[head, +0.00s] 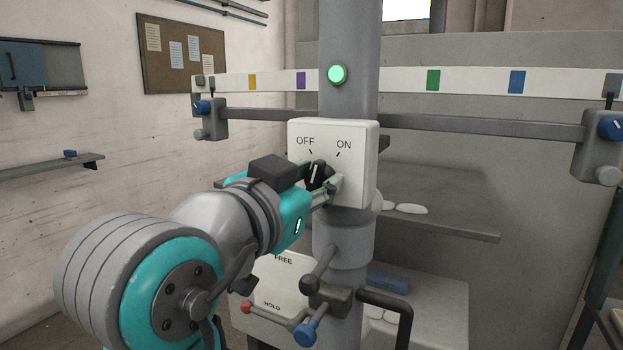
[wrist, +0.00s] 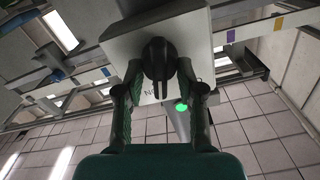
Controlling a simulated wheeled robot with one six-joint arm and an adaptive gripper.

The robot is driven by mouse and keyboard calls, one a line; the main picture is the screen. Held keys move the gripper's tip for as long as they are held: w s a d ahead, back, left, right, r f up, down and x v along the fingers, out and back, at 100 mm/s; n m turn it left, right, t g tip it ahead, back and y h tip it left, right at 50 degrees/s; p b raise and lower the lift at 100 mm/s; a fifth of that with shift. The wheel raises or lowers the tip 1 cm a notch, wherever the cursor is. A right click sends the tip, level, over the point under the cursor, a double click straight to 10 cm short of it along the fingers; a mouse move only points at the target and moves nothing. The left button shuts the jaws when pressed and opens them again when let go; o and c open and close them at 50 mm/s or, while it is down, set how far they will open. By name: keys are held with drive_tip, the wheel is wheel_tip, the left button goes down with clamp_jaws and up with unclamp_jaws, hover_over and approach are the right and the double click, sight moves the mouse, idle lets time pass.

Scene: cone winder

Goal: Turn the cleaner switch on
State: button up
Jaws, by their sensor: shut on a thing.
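The cleaner switch is a white box (head: 358,165) on a grey column, with OFF at its upper left and ON at its upper right. Its black knob (head: 317,174) has a white line that stands nearly upright, roughly between the two marks. My gripper (head: 321,183) reaches it from the left and is shut on the knob, with fingers partly hiding it. In the wrist view the knob (wrist: 158,58) sits between the two green fingers of my gripper (wrist: 160,82), and the box's face (wrist: 115,45) is behind it.
A green lamp (head: 338,74) glows on the column above the box. A FREE/HOLD panel (head: 283,284) and levers with red (head: 247,307) and blue (head: 306,333) knobs are below. A dark bar (head: 480,126) crosses behind the column.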

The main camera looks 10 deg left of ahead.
drive_tip(key=shift+m, duration=1.5)
drive_tip(key=o, duration=1.1)
drive_tip(key=shift+o, duration=0.2)
drive_tip(key=v, duration=1.2)
